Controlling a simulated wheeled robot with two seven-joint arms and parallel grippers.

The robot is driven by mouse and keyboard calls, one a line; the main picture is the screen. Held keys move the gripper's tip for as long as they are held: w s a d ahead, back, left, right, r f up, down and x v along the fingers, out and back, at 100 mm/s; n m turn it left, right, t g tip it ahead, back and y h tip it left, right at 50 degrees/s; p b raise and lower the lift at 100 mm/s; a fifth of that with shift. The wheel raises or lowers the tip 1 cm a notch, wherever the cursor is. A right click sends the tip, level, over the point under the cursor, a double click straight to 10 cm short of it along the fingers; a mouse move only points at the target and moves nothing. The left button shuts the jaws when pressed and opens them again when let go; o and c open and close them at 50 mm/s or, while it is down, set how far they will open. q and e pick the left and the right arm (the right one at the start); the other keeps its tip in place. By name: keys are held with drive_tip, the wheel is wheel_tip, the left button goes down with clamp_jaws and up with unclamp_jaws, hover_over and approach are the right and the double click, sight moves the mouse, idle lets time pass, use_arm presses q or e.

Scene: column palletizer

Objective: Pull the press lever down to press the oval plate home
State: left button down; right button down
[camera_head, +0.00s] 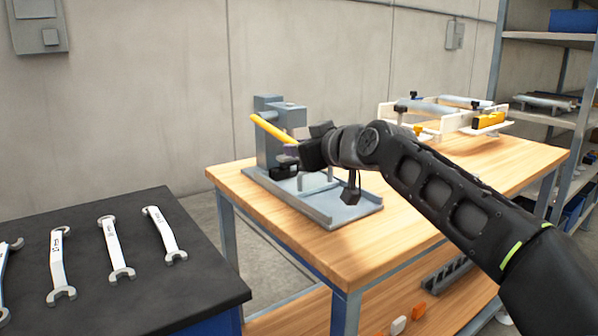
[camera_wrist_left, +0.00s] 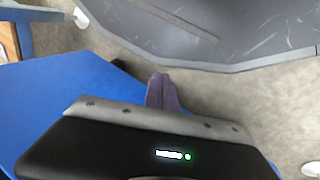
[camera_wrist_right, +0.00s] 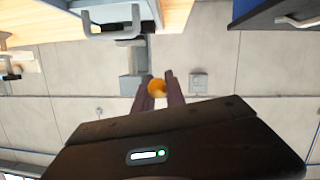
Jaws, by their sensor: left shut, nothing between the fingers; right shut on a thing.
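The grey press (camera_head: 270,150) stands on its grey base plate (camera_head: 345,208) at the left end of the wooden table. Its yellow lever (camera_head: 270,127) slopes down from upper left to the right in the head view. My right gripper (camera_head: 297,152) is shut on the lever. In the right wrist view the lever's round yellow end (camera_wrist_right: 157,87) sits between the fingers (camera_wrist_right: 158,92). My arm hides part of the press, and I cannot make out the oval plate. My left gripper (camera_wrist_left: 162,90) is shut and empty, seen only in the left wrist view.
A dark-topped bench (camera_head: 120,260) with several wrenches is at the left. A white fixture (camera_head: 445,115) with yellow parts stands at the back right of the wooden table (camera_head: 390,240). Shelves (camera_head: 555,90) are at the far right. A gap of floor separates bench and table.

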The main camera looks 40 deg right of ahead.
drive_tip(key=shift+f+b, duration=0.5)
drive_tip(key=shift+f, duration=0.2)
use_arm(q)
drive_tip(key=shift+w+a+f+b, duration=0.1)
drive_tip(key=shift+w+f+b, duration=0.15)
drive_tip(key=shift+f, duration=0.65)
drive_tip(key=shift+w+a+f+b, duration=0.15)
drive_tip(key=shift+f+b, duration=0.2)
drive_tip(key=shift+f, duration=0.55)
use_arm(e)
drive_tip(key=shift+w+t, duration=0.1)
drive_tip(key=shift+t, duration=0.3)
use_arm(q)
drive_tip(key=shift+d, duration=0.1)
use_arm(e)
drive_tip(key=c, duration=1.4)
unclamp_jaws()
drive_tip(key=shift+r, duration=0.1)
use_arm(q)
drive_tip(key=shift+s+r+p, duration=0.1)
drive_tip(key=shift+r+p, duration=0.4)
use_arm(e)
drive_tip(key=shift+v, duration=3.9)
